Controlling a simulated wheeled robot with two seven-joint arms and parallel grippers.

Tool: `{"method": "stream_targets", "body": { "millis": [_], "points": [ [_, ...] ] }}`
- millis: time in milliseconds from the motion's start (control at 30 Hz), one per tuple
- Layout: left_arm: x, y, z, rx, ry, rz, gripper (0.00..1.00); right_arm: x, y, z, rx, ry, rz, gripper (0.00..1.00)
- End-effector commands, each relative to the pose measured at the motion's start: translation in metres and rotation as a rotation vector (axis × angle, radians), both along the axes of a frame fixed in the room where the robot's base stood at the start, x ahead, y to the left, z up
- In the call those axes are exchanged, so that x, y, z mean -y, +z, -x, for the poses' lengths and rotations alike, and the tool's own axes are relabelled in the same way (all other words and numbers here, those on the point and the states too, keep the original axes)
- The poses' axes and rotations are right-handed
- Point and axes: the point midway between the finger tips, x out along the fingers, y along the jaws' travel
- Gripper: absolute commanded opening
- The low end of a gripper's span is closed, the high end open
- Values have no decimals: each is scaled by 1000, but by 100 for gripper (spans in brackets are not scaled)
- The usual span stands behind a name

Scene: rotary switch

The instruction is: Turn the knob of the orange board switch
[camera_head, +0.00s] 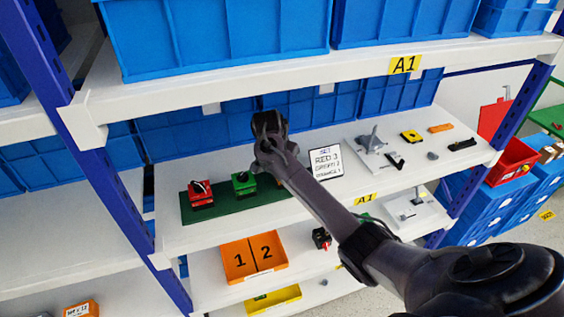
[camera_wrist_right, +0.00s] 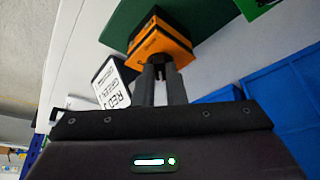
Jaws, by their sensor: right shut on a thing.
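The orange board switch (camera_wrist_right: 160,45) shows in the right wrist view as an orange block with a dark edge, mounted on the green board (camera_head: 228,211). My right gripper (camera_wrist_right: 161,72) has its two fingers against the switch's face, shut on its knob. The knob is hidden between the fingertips, so its setting cannot be seen. In the head view my right arm covers the switch and the fingers. My left gripper is not in view.
A red switch (camera_head: 201,196) and a green switch (camera_head: 243,184) sit on the same board to the left. A white sign (camera_head: 326,162) stands close on the right. Metal parts (camera_head: 372,142) lie farther right. Blue bins (camera_head: 200,130) line the back, and a shelf (camera_head: 300,68) is above.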

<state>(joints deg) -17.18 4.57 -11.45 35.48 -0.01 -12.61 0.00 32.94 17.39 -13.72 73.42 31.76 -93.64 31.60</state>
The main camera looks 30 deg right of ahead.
Motion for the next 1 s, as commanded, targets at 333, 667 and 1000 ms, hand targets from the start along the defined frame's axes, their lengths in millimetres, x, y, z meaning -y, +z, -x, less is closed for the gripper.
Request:
{"method": "stream_targets", "body": {
  "millis": [333,667,1000],
  "points": [
    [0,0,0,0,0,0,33,1,1,0,2,-1,0,16],
    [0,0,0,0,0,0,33,0,0,0,1,0,0,33],
    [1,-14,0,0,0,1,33,-9,31,5,8,1,3,33]
  ]
}}
